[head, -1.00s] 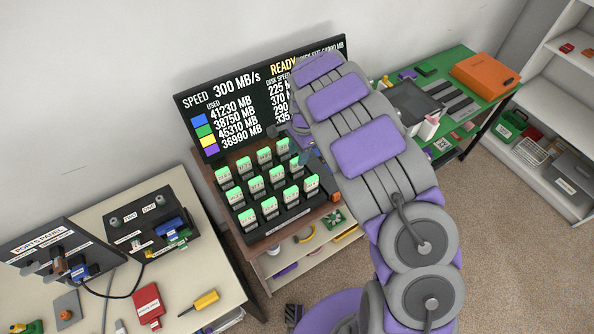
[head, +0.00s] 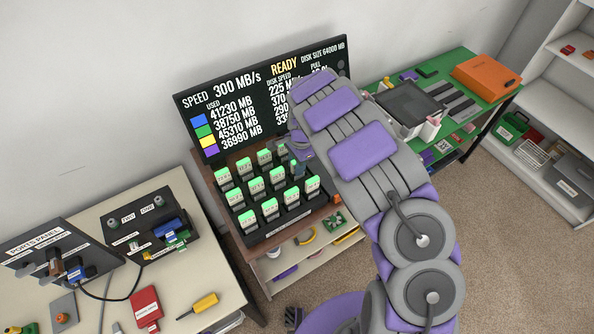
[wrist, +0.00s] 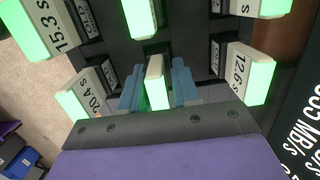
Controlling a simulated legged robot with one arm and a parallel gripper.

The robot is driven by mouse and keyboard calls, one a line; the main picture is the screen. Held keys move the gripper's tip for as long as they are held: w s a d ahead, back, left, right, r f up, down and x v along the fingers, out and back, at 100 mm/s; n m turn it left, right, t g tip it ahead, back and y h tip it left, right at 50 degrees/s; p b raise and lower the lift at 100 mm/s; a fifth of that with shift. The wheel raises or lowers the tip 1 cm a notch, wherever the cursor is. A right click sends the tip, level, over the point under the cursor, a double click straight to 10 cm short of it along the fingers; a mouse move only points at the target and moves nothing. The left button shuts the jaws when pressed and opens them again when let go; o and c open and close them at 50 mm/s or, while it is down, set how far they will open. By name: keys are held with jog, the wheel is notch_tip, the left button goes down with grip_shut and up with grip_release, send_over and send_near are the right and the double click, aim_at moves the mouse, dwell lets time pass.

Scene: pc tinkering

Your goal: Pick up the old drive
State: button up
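Several small drives with glowing green tops and white labels stand in rows in a black rack (head: 284,229). My gripper (head: 296,167) is down at the right end of the middle row. In the wrist view its two blue fingers (wrist: 158,88) are on either side of one drive (wrist: 154,68), which stands upright between them. Narrow gaps seem to show beside it, so the gripper looks open. The drive's label is hidden. Neighbouring drives read 20.4 s (wrist: 83,96) and 12.6 s (wrist: 247,74).
A display screen (head: 228,98) stands behind the rack and reads READY. Other drives stand close on both sides of my fingers. A desk with a ports panel (head: 46,252) is at left. A green table (head: 462,62) with an orange case (head: 487,78) is at right.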

grip_shut()
jog(key=shift+r, duration=0.1)
